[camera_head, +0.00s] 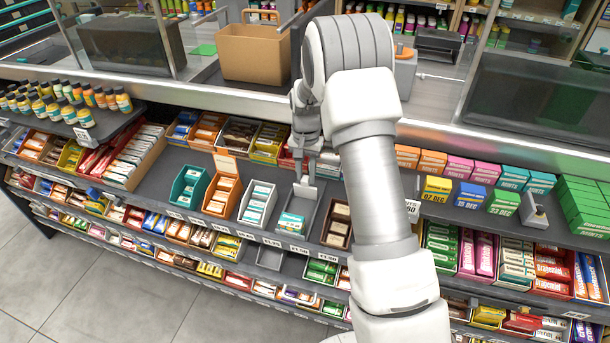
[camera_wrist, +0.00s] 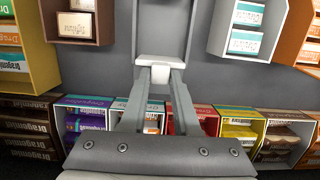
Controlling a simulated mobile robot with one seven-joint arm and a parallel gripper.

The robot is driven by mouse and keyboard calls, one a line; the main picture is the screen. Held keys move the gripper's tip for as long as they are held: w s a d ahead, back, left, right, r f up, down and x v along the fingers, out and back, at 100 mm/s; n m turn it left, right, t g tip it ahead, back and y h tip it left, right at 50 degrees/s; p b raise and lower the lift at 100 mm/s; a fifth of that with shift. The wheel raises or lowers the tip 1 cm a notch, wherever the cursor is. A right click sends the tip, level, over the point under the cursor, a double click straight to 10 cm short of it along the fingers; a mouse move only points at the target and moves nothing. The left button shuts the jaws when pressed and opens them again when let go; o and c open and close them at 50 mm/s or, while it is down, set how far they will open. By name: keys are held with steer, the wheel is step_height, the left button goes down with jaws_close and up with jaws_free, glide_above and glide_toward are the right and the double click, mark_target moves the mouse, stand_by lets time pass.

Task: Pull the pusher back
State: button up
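The pusher (camera_head: 305,188) is a small pale grey-white block with an upright part. It stands in a narrow grey tray (camera_head: 318,216) on the upper shelf, behind a teal-and-white candy box (camera_head: 291,221). My gripper (camera_head: 308,160) points down right at the pusher's upright part. In the wrist view the pusher's pale top (camera_wrist: 160,62) lies at the tips of my two fingers (camera_wrist: 161,78). The fingers sit on either side of a pale part of it. A gap shows between them, but whether they press on it cannot be told.
A white tray of boxes (camera_head: 257,204) stands to the left and a brown tray (camera_head: 337,224) to the right. Candy trays line the back of the shelf. A second pusher (camera_head: 534,211) stands at the far right.

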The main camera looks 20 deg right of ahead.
steer(key=o, duration=0.4)
steer(key=shift+w+d, duration=0.1)
step_height(320, 180, up, 18)
steer(key=p, duration=0.4)
steer(key=shift+f, duration=0.25)
